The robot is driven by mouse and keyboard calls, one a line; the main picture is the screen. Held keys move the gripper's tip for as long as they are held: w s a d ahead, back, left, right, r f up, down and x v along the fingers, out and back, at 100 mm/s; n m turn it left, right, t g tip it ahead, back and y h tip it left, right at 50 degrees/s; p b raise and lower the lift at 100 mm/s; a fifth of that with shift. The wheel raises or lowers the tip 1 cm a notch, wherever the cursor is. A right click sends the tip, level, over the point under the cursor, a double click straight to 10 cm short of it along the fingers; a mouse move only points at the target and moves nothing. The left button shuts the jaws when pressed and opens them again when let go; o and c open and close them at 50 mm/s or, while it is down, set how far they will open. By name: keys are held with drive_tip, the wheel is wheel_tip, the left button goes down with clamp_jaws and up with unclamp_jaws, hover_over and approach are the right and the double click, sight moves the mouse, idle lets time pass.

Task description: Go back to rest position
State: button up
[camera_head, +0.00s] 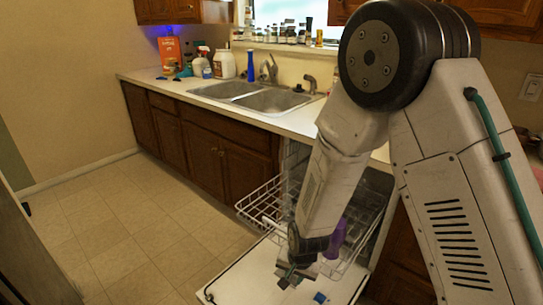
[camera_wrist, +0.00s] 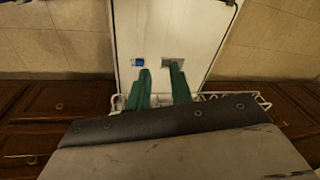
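My gripper (camera_head: 290,277) hangs low over the open dishwasher door (camera_head: 240,280), at the end of my arm, which reaches down across the right of the head view. In the wrist view my gripper (camera_wrist: 159,72) shows two green fingers with a clear gap between them. It is open and nothing shows between the fingers. A small blue object (camera_head: 320,297) lies on the door, right of and below the gripper in the head view. It also shows in the wrist view (camera_wrist: 138,62), beyond the left fingertip.
A white wire rack (camera_head: 262,205) is pulled out beside my arm, with a purple item (camera_head: 336,240) partly hidden behind it. The counter carries a double sink (camera_head: 270,100), a blue bottle (camera_head: 251,65) and several other containers. The tiled floor (camera_head: 120,235) at left is clear.

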drive_tip(key=s+d+r+n, duration=0.1)
drive_tip(key=s+d+r, duration=0.5)
drive_tip(key=r, duration=0.6)
drive_tip(key=s+d+r+n, duration=0.1)
drive_tip(key=s+d+r, duration=0.6)
drive_tip(key=r, duration=0.5)
drive_tip(key=s+d+r+n+h, duration=0.1)
drive_tip(key=s+d+r, duration=0.6)
drive_tip(key=s+r, duration=0.3)
drive_tip(key=shift+s+r+n+g, duration=0.15)
drive_tip(key=shift+r+n+g, duration=0.2)
drive_tip(key=shift+r, duration=0.9)
drive_tip(key=shift+d, duration=0.1)
